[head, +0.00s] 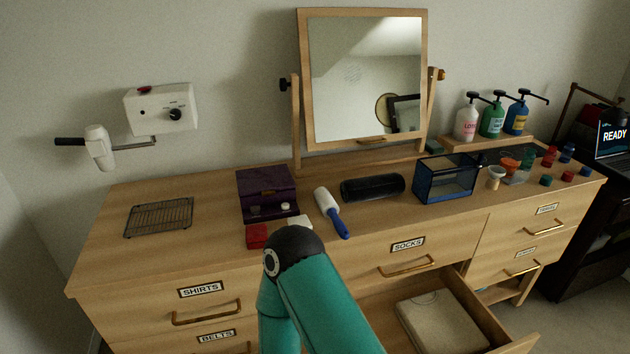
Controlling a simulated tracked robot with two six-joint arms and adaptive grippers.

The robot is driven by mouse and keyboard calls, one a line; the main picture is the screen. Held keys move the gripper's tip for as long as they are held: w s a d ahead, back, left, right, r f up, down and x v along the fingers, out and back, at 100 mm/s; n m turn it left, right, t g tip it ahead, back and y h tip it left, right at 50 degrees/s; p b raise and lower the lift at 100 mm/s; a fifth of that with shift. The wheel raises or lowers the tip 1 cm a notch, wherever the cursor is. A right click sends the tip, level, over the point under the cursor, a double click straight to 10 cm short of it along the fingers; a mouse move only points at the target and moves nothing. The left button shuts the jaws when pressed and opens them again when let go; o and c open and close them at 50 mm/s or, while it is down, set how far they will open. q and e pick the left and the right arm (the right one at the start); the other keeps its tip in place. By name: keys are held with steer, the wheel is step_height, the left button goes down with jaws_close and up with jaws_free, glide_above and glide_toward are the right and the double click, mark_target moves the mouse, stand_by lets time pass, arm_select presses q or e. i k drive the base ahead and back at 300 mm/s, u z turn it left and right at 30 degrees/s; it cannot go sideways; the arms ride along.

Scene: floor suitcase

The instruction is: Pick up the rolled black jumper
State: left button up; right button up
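A black, roll-shaped thing (372,188) lies on its side on the dresser top, below the mirror. It is the only thing in view that resembles a rolled black jumper, but I cannot tell whether it is cloth. It lies between the blue-handled lint roller and the blue clear-sided box, and nothing holds it. Neither of my grippers is in view. A teal link of one of my arms rises at the bottom middle and hides part of the dresser front.
An open drawer (514,341) juts out below, holding a flat beige thing (440,322). A wire rack (159,217) lies at left.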

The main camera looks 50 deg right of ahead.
mark_target(387, 185)
steer(key=z, duration=0.55)
steer(key=k, duration=0.55)
steer(key=z, duration=0.35)
steer(key=i, duration=0.5)
steer(key=z, duration=0.1)
